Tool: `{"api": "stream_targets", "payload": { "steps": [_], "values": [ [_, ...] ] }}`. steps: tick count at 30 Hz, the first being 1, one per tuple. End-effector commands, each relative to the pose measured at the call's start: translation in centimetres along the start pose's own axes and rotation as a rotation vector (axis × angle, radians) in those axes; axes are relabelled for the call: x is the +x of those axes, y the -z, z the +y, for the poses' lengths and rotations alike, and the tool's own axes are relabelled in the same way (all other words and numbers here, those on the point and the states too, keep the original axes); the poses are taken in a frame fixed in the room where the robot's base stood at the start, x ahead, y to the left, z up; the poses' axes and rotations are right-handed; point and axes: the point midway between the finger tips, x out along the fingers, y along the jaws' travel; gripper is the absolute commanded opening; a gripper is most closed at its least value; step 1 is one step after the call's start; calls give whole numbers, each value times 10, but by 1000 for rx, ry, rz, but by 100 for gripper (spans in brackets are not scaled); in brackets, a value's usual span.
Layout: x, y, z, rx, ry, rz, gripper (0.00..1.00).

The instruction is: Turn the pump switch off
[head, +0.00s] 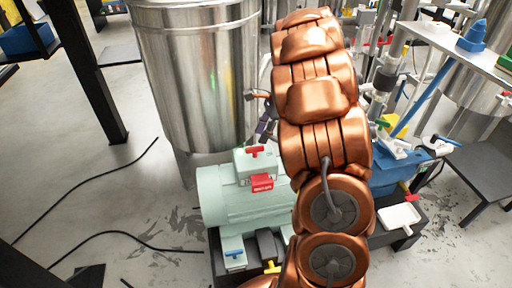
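A pale green pump motor (235,206) lies on a dark base in the lower middle of the head view. A pale box (257,167) on top of it carries a red handle (256,151), and a red label (262,183) is on its front. A small pale box with a blue handle (235,253) sits low in front of the motor. I cannot tell which of these is the pump switch. Dark parts that look like my gripper (264,127) show beside my copper arm, above the red handle. My arm hides most of them, so their opening does not show.
A large steel tank (197,80) stands behind the motor. Blue equipment (400,172), valves and pipes crowd the right side. A white tray (401,217) lies at the right. A dark post (88,70) and black cables (90,180) are at the left, with open floor between.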

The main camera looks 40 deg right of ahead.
Motion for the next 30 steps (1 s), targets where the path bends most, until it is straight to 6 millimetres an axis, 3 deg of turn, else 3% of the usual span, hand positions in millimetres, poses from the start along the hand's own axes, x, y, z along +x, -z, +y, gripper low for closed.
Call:
{"api": "stream_targets", "payload": {
  "steps": [3, 10, 23, 30],
  "values": [
    [21, 0, 1, -2, -4, 0, 39],
    [47, 0, 0, -3, -1, 1, 39],
    [55, 0, 1, -3, 0, 1, 39],
    [55, 0, 1, -3, -1, 1, 14]
  ]
}}
